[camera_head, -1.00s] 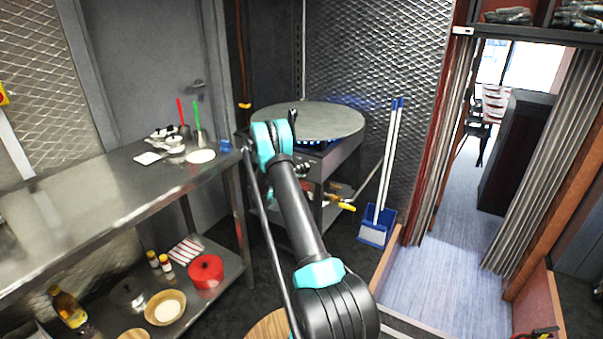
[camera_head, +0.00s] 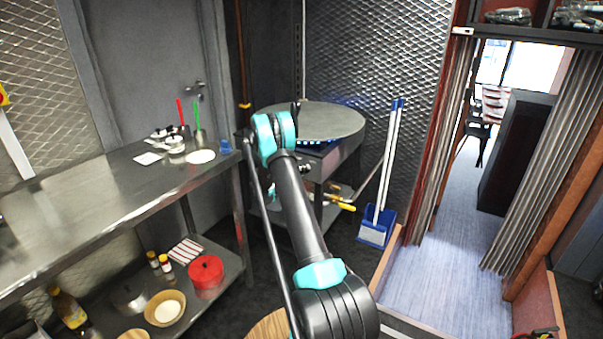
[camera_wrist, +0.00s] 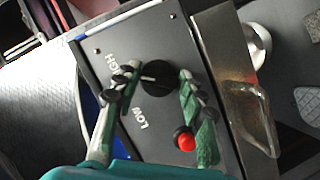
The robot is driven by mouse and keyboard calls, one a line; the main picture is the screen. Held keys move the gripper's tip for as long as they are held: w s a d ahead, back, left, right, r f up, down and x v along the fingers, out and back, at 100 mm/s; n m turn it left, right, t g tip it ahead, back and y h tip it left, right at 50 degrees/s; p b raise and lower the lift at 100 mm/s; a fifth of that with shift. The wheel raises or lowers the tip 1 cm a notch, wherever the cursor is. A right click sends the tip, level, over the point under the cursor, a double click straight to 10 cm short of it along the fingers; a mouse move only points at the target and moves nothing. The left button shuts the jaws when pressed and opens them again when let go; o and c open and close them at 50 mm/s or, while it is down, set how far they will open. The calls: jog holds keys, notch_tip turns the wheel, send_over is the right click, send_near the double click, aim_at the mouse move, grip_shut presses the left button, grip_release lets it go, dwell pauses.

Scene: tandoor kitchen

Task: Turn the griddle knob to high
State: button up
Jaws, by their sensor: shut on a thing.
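The black griddle knob (camera_wrist: 157,77) sits on a dark panel (camera_wrist: 105,38) in the wrist view, with HIGH printed to its upper left and LOW below it. A small pale mark shows on the knob's left side. My gripper (camera_wrist: 158,88) is shut on the knob, one green finger on each side. In the head view the round griddle plate (camera_head: 325,120) has blue flames under it. My arm hides most of the griddle's front there, and the knob cannot be made out.
A red round part (camera_wrist: 186,140) shows beside the right finger. A metal tray-like piece (camera_wrist: 240,90) lies right of the panel. A steel table (camera_head: 110,190) stands left of the griddle; a blue dustpan (camera_head: 376,228) stands right of it.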

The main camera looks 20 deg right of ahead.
jog(key=o, duration=1.1)
jog(key=shift+a, duration=0.1)
jog(key=v, duration=1.2)
jog(key=shift+s, duration=0.1)
